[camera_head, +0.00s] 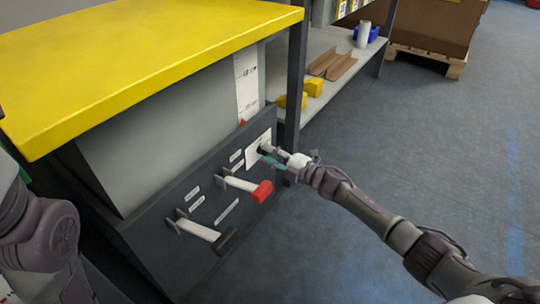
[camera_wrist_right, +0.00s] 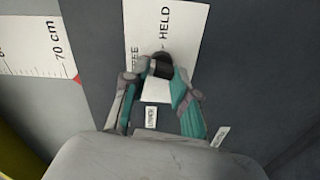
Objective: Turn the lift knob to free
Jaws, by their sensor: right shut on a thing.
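The lift knob (camera_wrist_right: 162,66) is a small dark knob on a white plate (camera_wrist_right: 178,22) on the dark panel. In the right wrist view the plate reads "HELD", with another word partly hidden to its left, of which "EE" shows. My right gripper (camera_wrist_right: 160,72) is shut on the knob, with its teal-padded fingers on both sides. In the head view my right gripper (camera_head: 277,156) reaches the plate (camera_head: 257,149) from the right and mostly hides the knob. I cannot tell exactly where the knob points. My left gripper is not in view; only part of that arm shows.
Below the plate, a red-ended lever (camera_head: 262,191) and a black-ended lever (camera_head: 228,241) stick out from the panel. A yellow tabletop (camera_head: 150,60) overhangs it. A ruler strip (camera_head: 246,85) with a red pointer stands above. The floor at right is clear.

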